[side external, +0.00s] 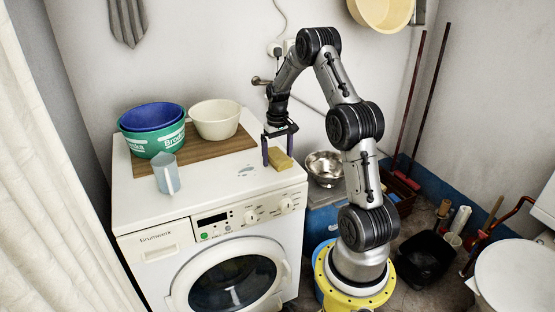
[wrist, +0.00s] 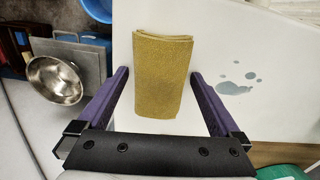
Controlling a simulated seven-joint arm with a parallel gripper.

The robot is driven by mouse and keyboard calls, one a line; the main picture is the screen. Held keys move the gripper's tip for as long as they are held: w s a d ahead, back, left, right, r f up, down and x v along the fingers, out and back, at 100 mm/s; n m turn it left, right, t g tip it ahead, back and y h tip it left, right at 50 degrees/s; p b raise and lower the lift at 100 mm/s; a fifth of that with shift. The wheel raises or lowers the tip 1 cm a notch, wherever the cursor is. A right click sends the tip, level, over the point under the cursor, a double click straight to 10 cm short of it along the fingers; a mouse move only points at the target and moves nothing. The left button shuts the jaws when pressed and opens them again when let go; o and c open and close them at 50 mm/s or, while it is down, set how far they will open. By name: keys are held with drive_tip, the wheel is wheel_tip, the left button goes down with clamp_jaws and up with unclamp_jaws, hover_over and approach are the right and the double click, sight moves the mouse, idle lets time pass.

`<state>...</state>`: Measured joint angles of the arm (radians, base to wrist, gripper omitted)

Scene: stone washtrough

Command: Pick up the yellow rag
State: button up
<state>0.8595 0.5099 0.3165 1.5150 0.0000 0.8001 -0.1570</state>
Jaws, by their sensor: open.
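The yellow rag (side external: 279,160) is a folded, block-like cloth lying on the white top of the washing machine (side external: 215,186), near its back right edge. In the wrist view the rag (wrist: 165,75) lies ahead of my gripper and between the lines of its two purple fingers. My gripper (side external: 278,152) is open and empty, pointing down at the machine top, with its fingers beside the rag. In the wrist view my gripper (wrist: 159,73) shows a gap on both sides of the rag. I cannot tell its exact height above the top.
A wooden board (side external: 205,150) holds a cream bowl (side external: 216,122) and green and blue basins (side external: 153,132). A light blue cup (side external: 166,176) stands at the front left. A metal bowl (side external: 324,166) is right of the machine. Small puddles (wrist: 233,82) lie beside the rag.

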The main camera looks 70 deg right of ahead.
sight(277, 154)
drive_tip(key=c, duration=1.2)
drive_tip(key=shift+r, duration=0.1)
drive_tip(key=shift+c, duration=0.2)
drive_tip(key=shift+r, duration=0.45)
wheel_tip(277, 154, up, 2)
drive_tip(key=shift+r, duration=0.15)
drive_tip(key=s+a+r, duration=0.2)
drive_tip(key=r, duration=0.1)
drive_tip(key=s+a+r, duration=0.1)
drive_tip(key=r, duration=0.1)
drive_tip(key=shift+a+r, duration=0.25)
drive_tip(key=s+a+r, duration=0.4)
drive_tip(key=s+a, duration=0.2)
drive_tip(key=a, duration=0.1)
